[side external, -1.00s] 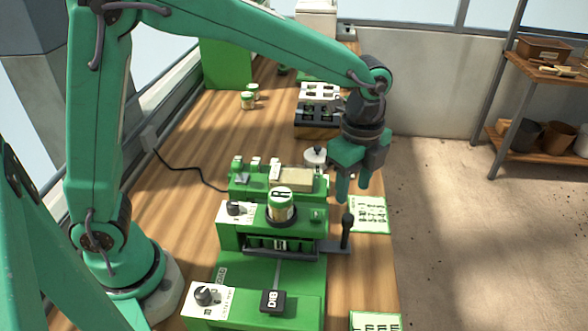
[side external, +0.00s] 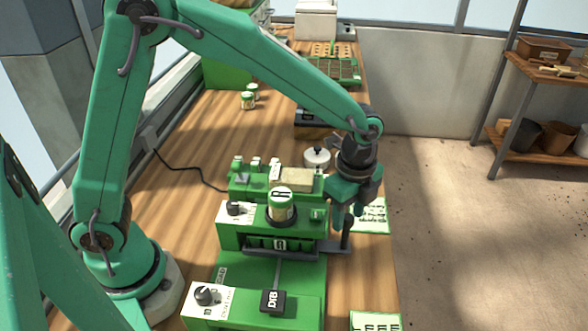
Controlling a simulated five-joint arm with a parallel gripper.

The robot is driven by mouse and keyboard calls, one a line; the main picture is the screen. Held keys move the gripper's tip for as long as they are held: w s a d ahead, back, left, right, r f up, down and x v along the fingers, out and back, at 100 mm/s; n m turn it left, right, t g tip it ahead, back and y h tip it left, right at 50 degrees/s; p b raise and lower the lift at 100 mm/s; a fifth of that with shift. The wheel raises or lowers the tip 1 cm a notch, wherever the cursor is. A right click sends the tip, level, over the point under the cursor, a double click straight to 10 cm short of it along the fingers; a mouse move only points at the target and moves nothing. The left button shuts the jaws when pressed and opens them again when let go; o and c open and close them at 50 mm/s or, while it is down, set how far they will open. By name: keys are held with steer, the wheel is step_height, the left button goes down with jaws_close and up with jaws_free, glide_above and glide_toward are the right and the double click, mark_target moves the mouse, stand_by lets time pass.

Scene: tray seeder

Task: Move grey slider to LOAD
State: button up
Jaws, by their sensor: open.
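The grey slider (side external: 335,248) is a flat grey bar along the front of the green seeder (side external: 228,241). Its right end sticks out past the seeder and carries an upright dark handle (side external: 347,238). My gripper (side external: 345,216) is open and points down at this handle, with its fingers low around or beside the upper part. The fingers cover the top of the handle, and I cannot tell whether they touch it.
A lidded can (side external: 281,205) stands on the seeder, with a black DIB block (side external: 272,302) in front. A green unit (side external: 248,190) and a round white pot (side external: 317,158) stand behind. A printed card (side external: 375,216) lies right of my gripper. The bench's right edge is close.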

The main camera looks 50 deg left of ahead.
jaws_close()
steer(key=shift+s, duration=0.1)
steer(key=s+d, duration=0.7)
stand_by(0.3)
jaws_free()
